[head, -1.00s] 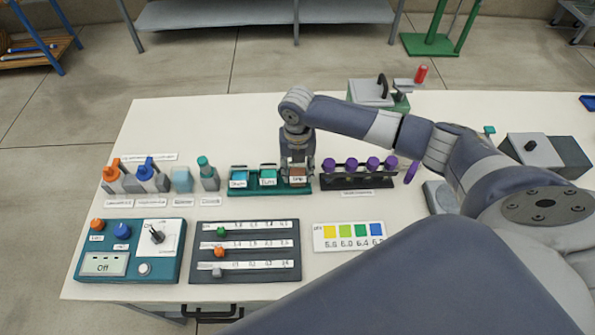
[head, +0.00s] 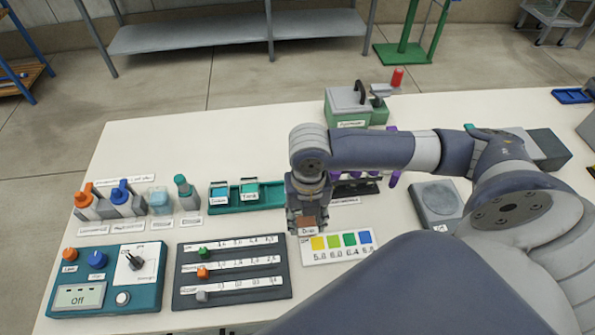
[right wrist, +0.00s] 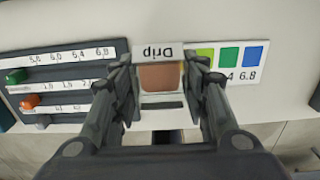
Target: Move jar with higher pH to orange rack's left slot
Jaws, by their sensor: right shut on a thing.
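My right gripper (head: 307,226) is shut on a small jar (head: 309,221) with orange-brown contents. It holds the jar near the upper left corner of the pH colour chart (head: 338,258). In the right wrist view the jar (right wrist: 160,78) sits between both fingers (right wrist: 161,68), with a label reading "Drip". The teal rack (head: 272,203) holds two teal-topped jars, a left jar (head: 220,194) and a right jar (head: 250,190) labelled "Tank"; its right end is empty. I see no orange rack. My left gripper is not in view.
A dark slider panel (head: 232,292) and a teal control box (head: 70,310) stand at the front left. Several bottles (head: 160,200) stand behind them. A black rack (head: 362,188) is partly hidden by my arm. A grey scale-like device (head: 437,200) stands at right.

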